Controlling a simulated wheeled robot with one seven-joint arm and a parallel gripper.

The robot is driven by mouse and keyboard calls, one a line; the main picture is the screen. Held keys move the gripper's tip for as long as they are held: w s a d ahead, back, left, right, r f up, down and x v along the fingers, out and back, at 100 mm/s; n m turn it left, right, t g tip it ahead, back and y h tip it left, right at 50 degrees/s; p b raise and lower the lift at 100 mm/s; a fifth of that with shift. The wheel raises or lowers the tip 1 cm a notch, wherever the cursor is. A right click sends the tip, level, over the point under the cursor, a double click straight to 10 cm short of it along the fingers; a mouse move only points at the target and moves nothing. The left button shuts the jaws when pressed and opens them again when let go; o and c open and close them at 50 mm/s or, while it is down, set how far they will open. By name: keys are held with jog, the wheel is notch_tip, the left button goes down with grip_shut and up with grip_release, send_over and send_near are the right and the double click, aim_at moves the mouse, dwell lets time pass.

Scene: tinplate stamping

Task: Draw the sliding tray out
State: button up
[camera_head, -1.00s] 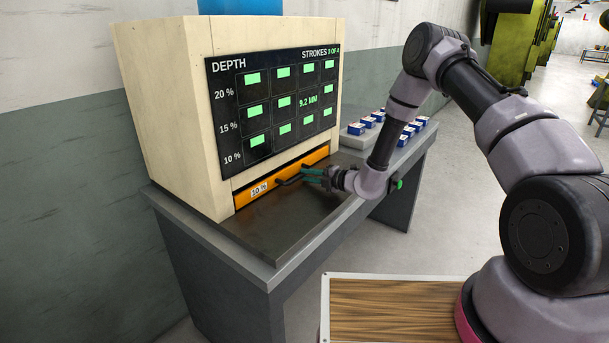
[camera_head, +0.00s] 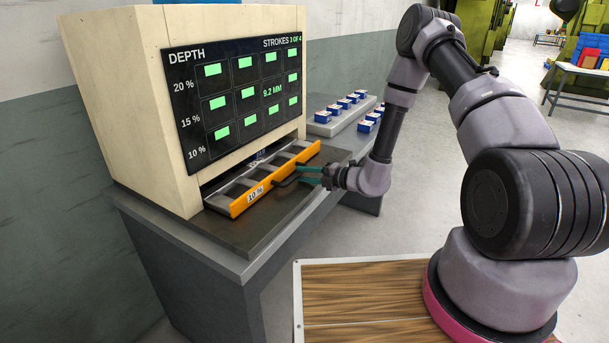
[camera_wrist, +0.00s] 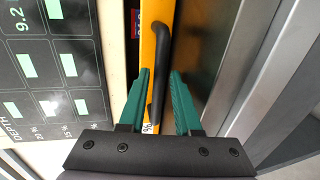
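The sliding tray (camera_head: 234,208) has an orange front with a white "10 %" label and stands partly out of the cream cabinet, its grey compartments showing. A black bar handle (camera_head: 287,181) is fixed to its front; it also shows in the wrist view (camera_wrist: 160,55). My gripper (camera_head: 304,175) is at the right end of the handle. In the wrist view its two green fingers (camera_wrist: 160,75) stand apart on either side of the handle, with visible gaps. The left finger lies over the orange front. Any contact with the handle cannot be told.
The cabinet (camera_head: 110,90) carries a screen (camera_head: 240,95) reading "DEPTH". It stands on a grey bench (camera_head: 180,235). A pale tray (camera_head: 325,128) with several blue-and-white boxes is behind on the right. Dark bench top is clear in front of the tray.

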jog(key=v, duration=1)
jog(key=shift+s+d, duration=0.25)
jog(key=shift+d, duration=0.05)
jog(key=shift+r, duration=0.1)
